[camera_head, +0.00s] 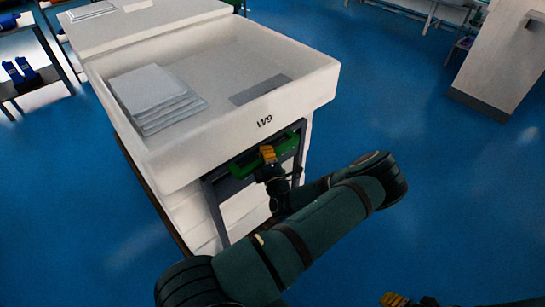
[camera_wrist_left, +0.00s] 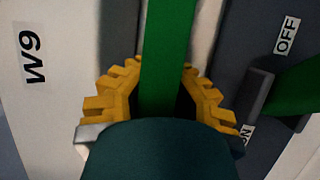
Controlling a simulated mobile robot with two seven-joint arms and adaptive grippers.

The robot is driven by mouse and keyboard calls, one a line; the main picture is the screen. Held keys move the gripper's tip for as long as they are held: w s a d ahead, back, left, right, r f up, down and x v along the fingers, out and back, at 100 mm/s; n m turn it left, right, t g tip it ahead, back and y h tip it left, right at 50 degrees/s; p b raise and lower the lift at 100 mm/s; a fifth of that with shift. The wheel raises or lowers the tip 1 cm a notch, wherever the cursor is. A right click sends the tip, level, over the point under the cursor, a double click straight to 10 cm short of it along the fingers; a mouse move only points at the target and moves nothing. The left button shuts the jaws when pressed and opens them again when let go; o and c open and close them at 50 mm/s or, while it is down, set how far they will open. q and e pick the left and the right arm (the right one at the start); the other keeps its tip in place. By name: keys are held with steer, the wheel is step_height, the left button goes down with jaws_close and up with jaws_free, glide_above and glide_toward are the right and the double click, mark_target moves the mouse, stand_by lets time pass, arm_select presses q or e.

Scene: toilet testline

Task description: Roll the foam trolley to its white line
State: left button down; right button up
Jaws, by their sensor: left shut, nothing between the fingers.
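A white trolley-like unit (camera_head: 205,142) marked "W9" fills the upper middle of the head view; its label (camera_wrist_left: 33,55) also shows in the left wrist view. Stacked white sheets (camera_head: 152,90) lie in its tray. A green bar (camera_head: 232,166) runs along its front under the tray. My left gripper (camera_head: 268,155) is at this bar; in the left wrist view the bar (camera_wrist_left: 167,50) passes by its yellow fingers (camera_wrist_left: 160,95). The gripper is shut, not holding the bar. My right gripper (camera_head: 396,299) is partly cut off at the bottom edge. No white floor line is distinguishable.
A green lever (camera_wrist_left: 295,88) beside "OFF" and "ON" labels shows in the left wrist view. A shelf with blue items (camera_head: 20,70) stands at the left. A pale block (camera_head: 505,60) stands at the right. Blue floor (camera_head: 400,110) between is clear.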

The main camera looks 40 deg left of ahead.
arm_select(q)
steer(key=shift+f, duration=0.3)
steer(key=c, duration=0.7)
jaws_free()
steer(key=shift+w+a, duration=0.1)
steer(key=shift+a, duration=0.05)
steer(key=shift+c, duration=0.2)
steer(key=shift+r, duration=0.1)
steer(key=v, duration=1.2)
